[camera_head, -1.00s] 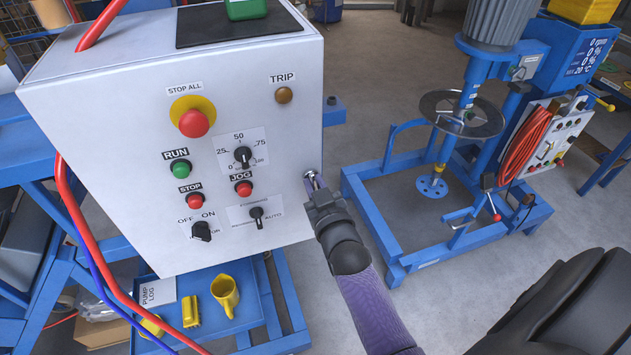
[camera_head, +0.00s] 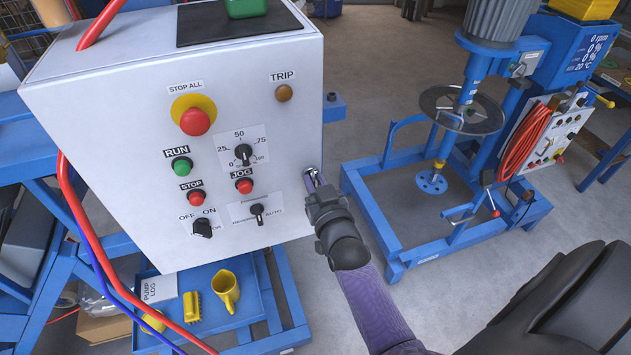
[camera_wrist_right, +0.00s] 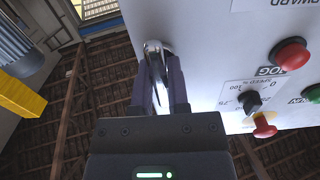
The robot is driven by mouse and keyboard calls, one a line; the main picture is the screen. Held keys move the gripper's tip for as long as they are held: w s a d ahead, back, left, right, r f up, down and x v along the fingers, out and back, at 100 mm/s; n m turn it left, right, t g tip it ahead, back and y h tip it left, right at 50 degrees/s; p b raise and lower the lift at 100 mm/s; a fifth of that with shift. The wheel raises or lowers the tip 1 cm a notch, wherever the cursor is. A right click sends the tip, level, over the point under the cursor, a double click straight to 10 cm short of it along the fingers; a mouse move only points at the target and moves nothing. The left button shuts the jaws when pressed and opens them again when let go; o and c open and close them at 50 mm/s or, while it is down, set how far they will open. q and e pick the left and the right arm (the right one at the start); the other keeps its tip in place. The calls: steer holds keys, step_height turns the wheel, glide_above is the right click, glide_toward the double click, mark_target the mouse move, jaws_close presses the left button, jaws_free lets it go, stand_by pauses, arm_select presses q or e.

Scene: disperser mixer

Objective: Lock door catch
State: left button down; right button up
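The control box (camera_head: 130,130) is a white cabinet with buttons and knobs on its front door. The door catch (camera_head: 309,172) is a small silver lever at the door's right edge. In the right wrist view the catch (camera_wrist_right: 153,48) shows as a shiny piece between the fingertips. My right gripper (camera_head: 315,185) is at the catch; its dark fingers (camera_wrist_right: 161,85) sit close on both sides of the lever and appear shut on it. The fingers hide part of the lever. My left gripper is not in view.
The door carries a red stop button (camera_head: 195,121), a green run button (camera_head: 181,166) and several knobs. A blue tray (camera_head: 244,292) with yellow items is below. The blue mixer stand (camera_head: 372,205) is to the right, with open floor between it and the box.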

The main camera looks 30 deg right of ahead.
steer(key=o, duration=0.4)
steer(key=v, duration=1)
steer(key=shift+d+b, duration=0.1)
steer(key=shift+b, duration=0.25)
